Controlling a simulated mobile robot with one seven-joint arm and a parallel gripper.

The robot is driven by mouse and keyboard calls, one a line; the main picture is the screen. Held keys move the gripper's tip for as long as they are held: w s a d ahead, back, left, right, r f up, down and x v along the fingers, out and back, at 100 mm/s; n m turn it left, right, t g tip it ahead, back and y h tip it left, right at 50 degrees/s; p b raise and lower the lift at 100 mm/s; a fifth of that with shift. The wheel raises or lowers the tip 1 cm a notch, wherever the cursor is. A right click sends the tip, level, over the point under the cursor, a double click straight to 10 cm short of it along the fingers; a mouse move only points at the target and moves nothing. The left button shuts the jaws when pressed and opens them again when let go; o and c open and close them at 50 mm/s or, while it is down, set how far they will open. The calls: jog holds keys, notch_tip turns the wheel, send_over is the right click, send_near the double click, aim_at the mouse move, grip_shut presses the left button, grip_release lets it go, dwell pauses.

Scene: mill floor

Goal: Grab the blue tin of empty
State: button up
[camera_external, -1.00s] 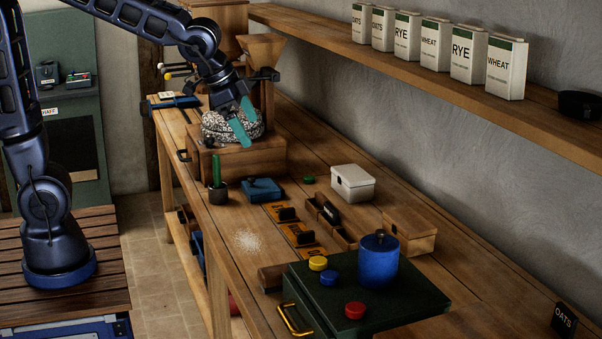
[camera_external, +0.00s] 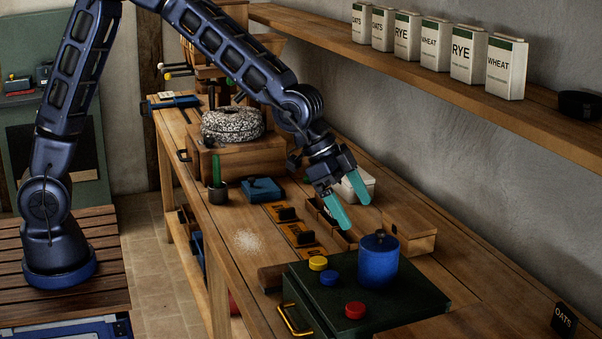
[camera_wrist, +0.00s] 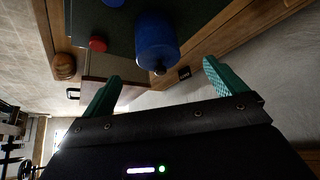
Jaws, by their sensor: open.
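The blue tin (camera_external: 378,264) is a round canister with a dark knob on its lid. It stands upright on the dark green board (camera_external: 425,300) at the near end of the bench. My gripper (camera_external: 351,203) is open and empty, with teal fingers, above and a little to the left of and behind the tin in the external view. In the wrist view the blue tin (camera_wrist: 156,38) lies ahead, beyond and between the spread fingertips (camera_wrist: 162,70). The fingers are apart from it. No marking on the tin can be read.
Yellow (camera_external: 318,263), blue (camera_external: 328,277) and red (camera_external: 355,310) round pieces sit beside the tin on the board. A wooden box (camera_external: 410,230) stands close behind it. A white box (camera_external: 361,187) is near my gripper. A shelf of labelled packets (camera_external: 505,68) runs along the wall.

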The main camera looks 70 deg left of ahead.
aim_at(375, 241)
jog(key=shift+d+x, duration=0.2)
jog(key=shift+x, duration=2.55)
jog(key=shift+d+x, duration=0.2)
jog(key=shift+x, duration=2.55)
jog(key=shift+r, duration=0.2)
jog(key=c, duration=1.1)
jog(key=shift+r, duration=0.1)
